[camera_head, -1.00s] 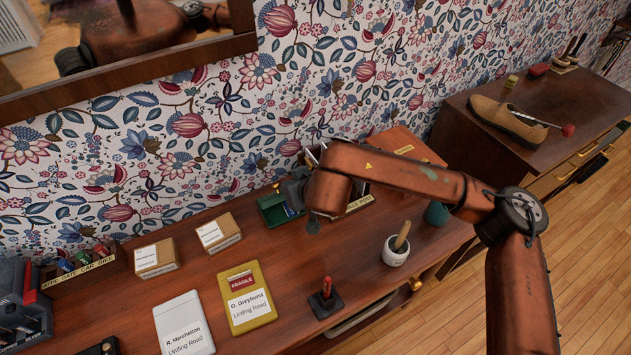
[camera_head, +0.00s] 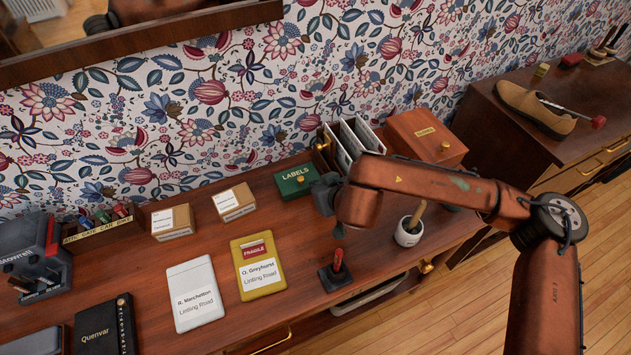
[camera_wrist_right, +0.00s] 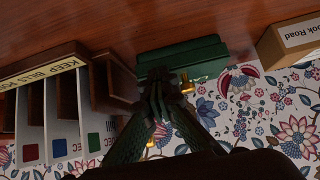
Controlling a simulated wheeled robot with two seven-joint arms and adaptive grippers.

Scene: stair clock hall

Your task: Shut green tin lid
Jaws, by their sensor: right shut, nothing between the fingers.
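The green tin (camera_head: 294,181) stands on the sideboard against the wallpapered wall. Its lid lies down flat, with the word LABELS and a small brass knob showing. My right gripper (camera_head: 325,192) is at the right edge of the tin, its fingers partly hidden by my own arm. In the right wrist view the fingers (camera_wrist_right: 156,88) are closed together with nothing between them, right by the green tin (camera_wrist_right: 180,58). Whether they touch the tin is hard to tell. My left gripper is not in view.
A file rack (camera_head: 347,142) and a wooden box (camera_head: 426,137) stand close right of the tin. A small carton (camera_head: 234,202) stands to its left. A red-handled stamp (camera_head: 338,262) and a white pot (camera_head: 408,233) are in front. Bare wood lies before the tin.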

